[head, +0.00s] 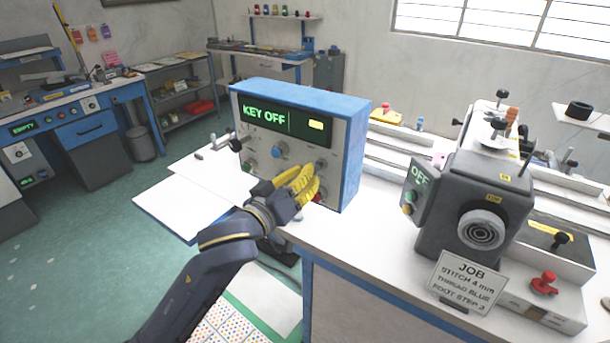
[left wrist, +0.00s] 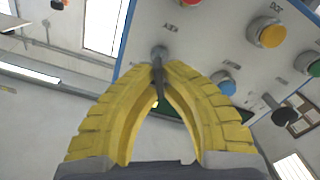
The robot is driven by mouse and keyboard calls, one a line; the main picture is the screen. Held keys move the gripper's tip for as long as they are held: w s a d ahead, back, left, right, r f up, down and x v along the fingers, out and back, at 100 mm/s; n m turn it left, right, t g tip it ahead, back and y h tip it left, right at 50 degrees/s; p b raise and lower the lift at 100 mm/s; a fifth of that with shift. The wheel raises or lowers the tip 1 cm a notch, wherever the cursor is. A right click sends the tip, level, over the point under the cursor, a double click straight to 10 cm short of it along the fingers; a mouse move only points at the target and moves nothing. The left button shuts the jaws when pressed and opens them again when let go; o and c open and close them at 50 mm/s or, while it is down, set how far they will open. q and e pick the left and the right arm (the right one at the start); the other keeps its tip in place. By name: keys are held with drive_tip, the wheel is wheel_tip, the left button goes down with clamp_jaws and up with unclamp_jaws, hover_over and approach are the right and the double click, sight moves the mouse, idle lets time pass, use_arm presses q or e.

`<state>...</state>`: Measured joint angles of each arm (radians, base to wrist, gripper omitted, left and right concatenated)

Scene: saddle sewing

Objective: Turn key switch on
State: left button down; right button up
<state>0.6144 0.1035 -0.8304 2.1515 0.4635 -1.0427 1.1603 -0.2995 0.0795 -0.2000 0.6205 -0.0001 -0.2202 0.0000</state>
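The grey control box (head: 341,160) with blue edges stands on the white bench, and its screen (head: 264,115) reads KEY OFF in green. My left gripper (head: 316,176) is at the right part of the box's front panel, its yellow fingers reaching toward it. In the left wrist view the key switch (left wrist: 159,52) is a small grey metal piece beside a KEY label. The tips of my left gripper (left wrist: 159,69) close in on both sides of the key's thin shaft. The fingers bow apart below the tips. My right gripper is not in view.
A blue knob (head: 279,151) and other buttons are close to the gripper; the wrist view shows a yellow button (left wrist: 267,32) and a blue button (left wrist: 222,83). A dark machine (head: 478,210) reading OFF and a JOB card (head: 467,283) stand to the right.

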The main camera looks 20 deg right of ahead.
use_arm(q)
drive_tip(key=m, duration=0.3)
drive_tip(key=shift+m, duration=0.4)
drive_tip(key=m, duration=0.3)
drive_tip(key=shift+s+d+m, duration=0.1)
drive_tip(key=shift+s+m, duration=0.05)
drive_tip(key=shift+m, duration=0.25)
drive_tip(key=m, duration=0.3)
drive_tip(key=shift+d, duration=0.1)
drive_tip(key=shift+s+f+m, duration=0.1)
drive_tip(key=shift+m, duration=2)
drive_tip(key=c, duration=1.6)
unclamp_jaws()
drive_tip(key=shift+o, duration=0.2)
